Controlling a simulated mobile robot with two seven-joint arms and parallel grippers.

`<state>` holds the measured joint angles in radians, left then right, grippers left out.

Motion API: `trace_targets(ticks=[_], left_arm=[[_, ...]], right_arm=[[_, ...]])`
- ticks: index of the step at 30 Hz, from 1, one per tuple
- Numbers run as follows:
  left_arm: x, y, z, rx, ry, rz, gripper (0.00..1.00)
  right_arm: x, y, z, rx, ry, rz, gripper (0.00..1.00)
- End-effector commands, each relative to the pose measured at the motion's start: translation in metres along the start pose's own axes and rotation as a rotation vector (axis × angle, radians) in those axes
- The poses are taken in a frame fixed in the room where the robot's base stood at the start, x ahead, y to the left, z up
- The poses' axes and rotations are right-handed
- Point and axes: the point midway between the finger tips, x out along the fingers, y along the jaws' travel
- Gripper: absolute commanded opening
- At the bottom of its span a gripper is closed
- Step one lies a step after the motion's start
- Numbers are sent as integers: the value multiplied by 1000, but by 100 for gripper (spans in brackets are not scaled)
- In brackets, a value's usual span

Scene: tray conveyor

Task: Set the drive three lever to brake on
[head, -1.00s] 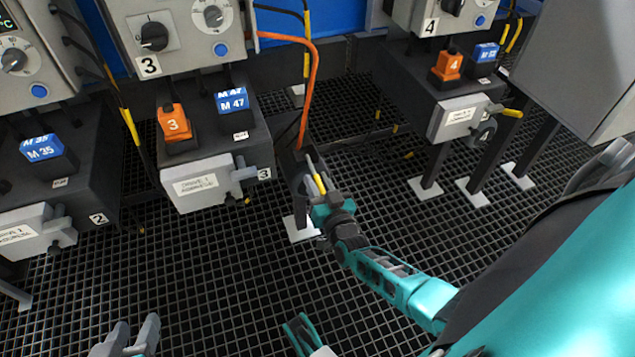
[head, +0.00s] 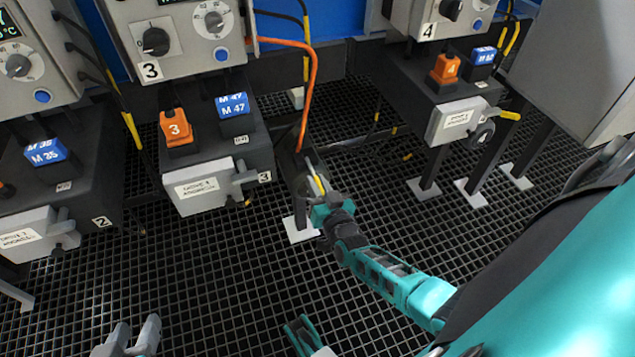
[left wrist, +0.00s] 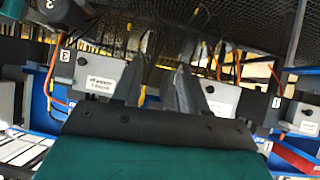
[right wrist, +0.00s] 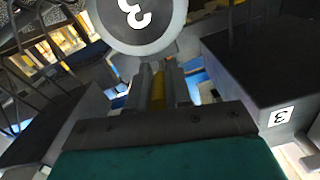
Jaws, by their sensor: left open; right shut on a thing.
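A lever with a yellow grip (head: 318,185) shows between the fingers of my right gripper (head: 316,180), right of the drive three box. My right gripper is shut on this grip. The right wrist view shows the yellow grip (right wrist: 158,88) between the fingers, and a round grey disc (right wrist: 137,22) marked 3 just beyond. The lever's pivot is mostly hidden in the head view. A grey labelled box (head: 203,190) sits below the drive three unit; its label is too small to read surely. My left gripper (head: 125,342) is open and empty, low at the left.
The drive four lever (head: 508,115) has a yellow handle pointing right. An orange block (head: 175,128) marked 3 and a blue M 47 block (head: 234,115) sit on the drive three housing. An orange cable (head: 313,75) hangs close to my right gripper. Dark grating (head: 220,280) lies open in front.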

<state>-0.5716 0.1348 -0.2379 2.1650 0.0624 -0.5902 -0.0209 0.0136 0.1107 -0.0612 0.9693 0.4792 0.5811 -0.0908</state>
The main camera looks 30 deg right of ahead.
Motion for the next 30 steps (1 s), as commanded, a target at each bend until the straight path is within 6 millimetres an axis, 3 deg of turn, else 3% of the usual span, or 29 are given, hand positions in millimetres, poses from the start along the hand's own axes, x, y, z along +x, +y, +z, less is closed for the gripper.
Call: trace_targets(ticks=[3, 9, 21, 30], left_arm=[[-11, -2, -17, 1, 10, -10, 43], [-28, -15, -20, 16, -9, -44, 43], [-68, -10, -81, 14, -7, -44, 43], [-82, -22, -80, 21, -17, -80, 43]], right_arm=[[-2, -3, -11, 2, -56, 10, 0], [-3, -6, -25, 7, -175, 34, 0], [-1, -10, -46, 18, -438, 85, 0], [2, -12, -53, 23, -580, 111, 0]])
